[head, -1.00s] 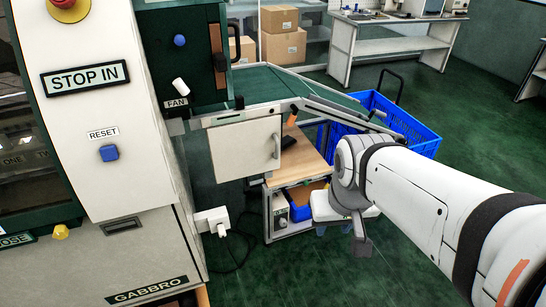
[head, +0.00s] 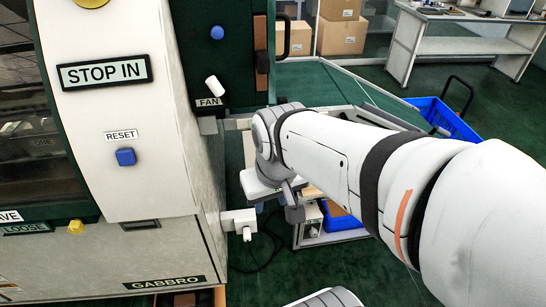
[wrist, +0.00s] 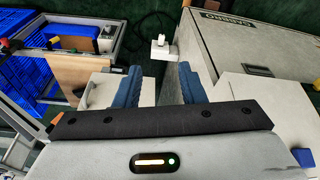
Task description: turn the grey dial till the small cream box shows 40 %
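My gripper (wrist: 158,88) is open, with its two blue fingers apart and nothing seen between them in the wrist view. In the head view its white body (head: 258,186) hangs beside the machine's right side, and the fingers are mostly hidden. A small off-white box (head: 238,221) with a plug and dark cable sticks out low on that side. It also shows beyond the fingertips in the wrist view (wrist: 161,52). I cannot tell whether it is the cream box, and no percent reading is legible. I cannot make out a grey dial in either view.
The white machine (head: 110,190) fills the left, with a blue RESET button (head: 125,157) and a white FAN knob (head: 214,86). A blue crate (head: 446,118) stands at the right, near a cart partly hidden by my arm. Green floor (head: 370,270) is clear in front.

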